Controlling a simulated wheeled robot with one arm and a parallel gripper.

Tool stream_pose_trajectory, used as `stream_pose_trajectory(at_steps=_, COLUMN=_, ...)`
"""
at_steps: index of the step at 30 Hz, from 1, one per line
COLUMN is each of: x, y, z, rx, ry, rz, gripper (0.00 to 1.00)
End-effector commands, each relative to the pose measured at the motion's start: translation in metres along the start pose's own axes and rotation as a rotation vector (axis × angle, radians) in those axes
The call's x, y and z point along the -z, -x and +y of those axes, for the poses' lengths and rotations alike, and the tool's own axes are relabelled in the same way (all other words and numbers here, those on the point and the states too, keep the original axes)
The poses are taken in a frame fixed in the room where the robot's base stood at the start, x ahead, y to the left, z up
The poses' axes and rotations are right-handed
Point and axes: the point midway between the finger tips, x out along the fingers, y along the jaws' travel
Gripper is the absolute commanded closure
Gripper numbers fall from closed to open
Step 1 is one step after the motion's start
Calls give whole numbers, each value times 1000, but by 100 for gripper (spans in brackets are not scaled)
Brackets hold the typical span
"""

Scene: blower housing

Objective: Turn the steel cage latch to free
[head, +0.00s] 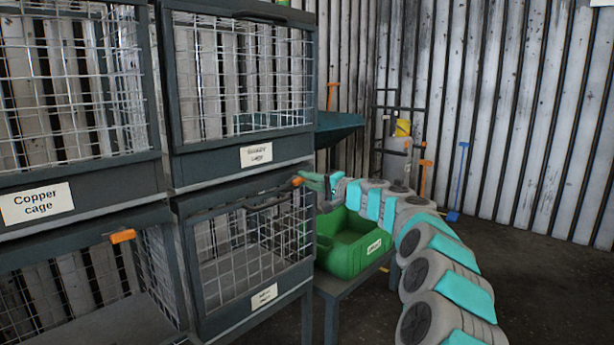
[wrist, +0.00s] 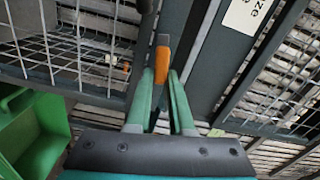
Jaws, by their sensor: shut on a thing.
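The latch with an orange tip (head: 298,181) is at the top right of the front of the lower right cage (head: 245,250). That cage's small label (head: 264,295) is too blurred to read for sure. My gripper (head: 305,178) reaches it from the right and is shut on the orange latch handle. In the wrist view, the orange handle (wrist: 162,64) sits between the two green fingers (wrist: 160,75). The fingers hide part of the handle.
The Copper cage (head: 80,185) is at upper left, another cage above the latch (head: 240,145). A second orange latch (head: 122,236) is on the lower left cage. A green bin (head: 350,250) stands on a low table beside the cages. Open floor lies at right.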

Motion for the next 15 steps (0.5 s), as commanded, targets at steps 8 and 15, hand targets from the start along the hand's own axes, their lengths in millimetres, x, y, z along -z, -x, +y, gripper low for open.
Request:
stream_pose_trajectory(at_steps=8, x=0, y=0, z=0, rx=-1, ry=-143, rz=1, gripper=100)
stream_pose_trajectory(at_steps=15, x=0, y=0, z=2, rx=0, ry=-195, rz=1, gripper=100)
